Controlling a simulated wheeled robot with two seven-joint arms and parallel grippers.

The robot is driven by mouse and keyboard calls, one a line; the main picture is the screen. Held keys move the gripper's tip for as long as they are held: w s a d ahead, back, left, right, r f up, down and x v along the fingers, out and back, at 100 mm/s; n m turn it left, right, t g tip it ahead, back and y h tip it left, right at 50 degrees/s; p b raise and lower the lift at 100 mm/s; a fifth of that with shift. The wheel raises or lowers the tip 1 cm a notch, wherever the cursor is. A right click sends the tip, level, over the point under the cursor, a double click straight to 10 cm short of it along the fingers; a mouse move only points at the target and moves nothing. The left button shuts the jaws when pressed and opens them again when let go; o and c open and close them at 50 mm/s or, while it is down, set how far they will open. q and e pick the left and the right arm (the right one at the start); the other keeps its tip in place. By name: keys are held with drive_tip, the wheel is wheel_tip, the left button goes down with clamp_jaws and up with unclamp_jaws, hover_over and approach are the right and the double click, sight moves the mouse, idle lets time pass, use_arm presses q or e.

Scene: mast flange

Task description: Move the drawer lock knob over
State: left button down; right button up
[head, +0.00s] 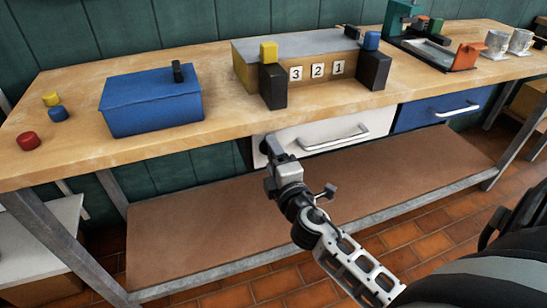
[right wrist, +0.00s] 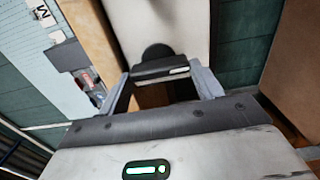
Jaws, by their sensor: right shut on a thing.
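The white drawer (head: 330,134) hangs under the front edge of the wooden workbench, with a metal bar handle (head: 335,139) on its front. The black lock knob (right wrist: 157,58) sits on the white drawer front; in the right wrist view it shows a round base and a crossbar. My right gripper (head: 268,151) is at the left end of the drawer front, and its fingers are shut on the knob's crossbar. In the head view the gripper hides much of the knob. In the right wrist view the gripper (right wrist: 163,80) has a finger at each end of the crossbar. My left gripper is not in view.
A blue drawer (head: 443,109) is to the right of the white one. On the workbench (head: 215,60) stand a blue box (head: 150,101), a grey-topped block with number tiles (head: 316,71), and coloured pieces. A brown lower shelf (head: 210,225) lies below the drawers.

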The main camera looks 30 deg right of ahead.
idle(0.3)
drive_tip(key=o, duration=0.7)
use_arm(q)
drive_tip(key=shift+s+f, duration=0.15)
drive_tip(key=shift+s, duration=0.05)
use_arm(e)
drive_tip(key=shift+o, duration=1.4)
use_arm(q)
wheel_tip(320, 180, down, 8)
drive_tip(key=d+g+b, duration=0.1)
drive_tip(key=b, duration=0.4)
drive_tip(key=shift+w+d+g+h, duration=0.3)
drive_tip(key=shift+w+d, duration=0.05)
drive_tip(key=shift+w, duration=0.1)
use_arm(e)
drive_tip(key=v, duration=1.6)
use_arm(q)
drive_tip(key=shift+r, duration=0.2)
use_arm(e)
drive_tip(key=shift+d, duration=0.1)
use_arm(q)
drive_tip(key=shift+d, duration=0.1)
